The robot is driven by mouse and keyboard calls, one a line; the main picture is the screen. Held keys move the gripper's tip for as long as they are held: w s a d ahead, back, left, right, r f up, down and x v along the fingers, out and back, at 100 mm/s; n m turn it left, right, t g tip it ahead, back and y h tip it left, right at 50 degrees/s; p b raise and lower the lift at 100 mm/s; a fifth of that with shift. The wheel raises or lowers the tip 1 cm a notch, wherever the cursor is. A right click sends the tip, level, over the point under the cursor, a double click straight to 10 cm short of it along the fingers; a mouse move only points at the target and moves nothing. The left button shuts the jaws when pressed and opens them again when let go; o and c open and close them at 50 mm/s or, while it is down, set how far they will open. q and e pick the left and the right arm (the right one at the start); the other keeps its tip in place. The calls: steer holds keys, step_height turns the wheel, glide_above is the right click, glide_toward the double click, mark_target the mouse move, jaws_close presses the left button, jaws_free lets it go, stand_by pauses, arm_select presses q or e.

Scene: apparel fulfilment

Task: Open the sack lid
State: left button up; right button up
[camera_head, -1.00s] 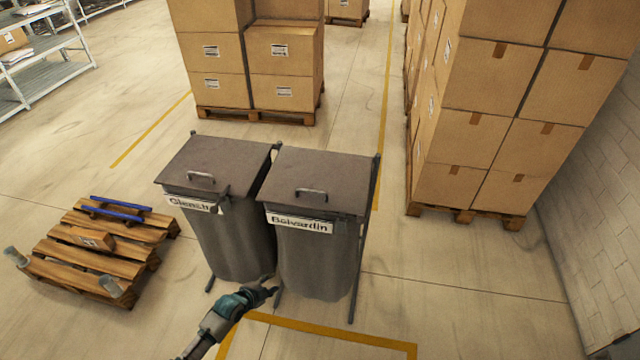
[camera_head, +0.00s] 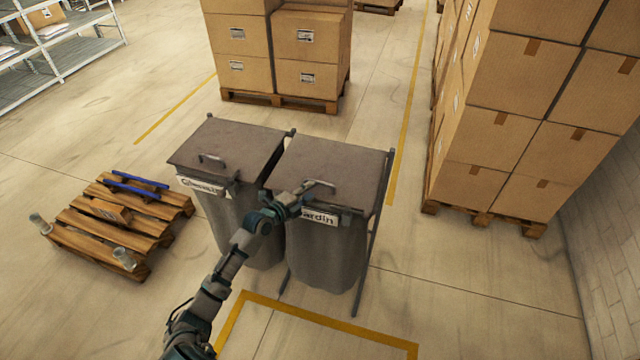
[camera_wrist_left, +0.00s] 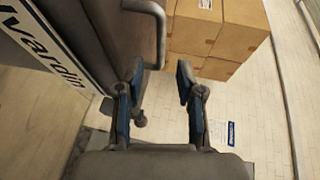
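Two grey sacks on stands sit side by side in the head view, both with their lids shut. The right sack's lid (camera_head: 345,160) is flat and brown-grey, with a metal handle (camera_head: 319,184) near its front edge. The left sack's lid (camera_head: 225,145) has its own handle. My left gripper (camera_head: 302,203) is at the front of the right sack, close to its handle and partly covering its label. In the left wrist view, the gripper (camera_wrist_left: 158,88) is open with nothing between its fingers; the handle (camera_wrist_left: 158,25) shows just beyond the fingertips. My right gripper is not in view.
A wooden pallet (camera_head: 90,243) with small items lies at the left. Stacked cartons (camera_head: 520,75) stand on pallets at the right, and more cartons (camera_head: 305,60) stand behind the sacks. The floor in front is clear, with yellow lines (camera_head: 330,325).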

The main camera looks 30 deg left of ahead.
mark_target(321, 183)
arm_select(q)
steer(key=x, duration=0.5)
steer(key=shift+d+r, duration=0.15)
steer(key=shift+d, duration=0.2)
steer(key=shift+w+a+f, duration=0.45)
steer(key=shift+w+a, duration=0.3)
steer(key=shift+w, duration=0.1)
steer(key=shift+a, duration=0.1)
steer(key=shift+c, duration=0.3)
steer(key=shift+d+r, duration=0.15)
steer(key=shift+d, duration=0.55)
jaws_close()
steer(key=shift+d, duration=0.1)
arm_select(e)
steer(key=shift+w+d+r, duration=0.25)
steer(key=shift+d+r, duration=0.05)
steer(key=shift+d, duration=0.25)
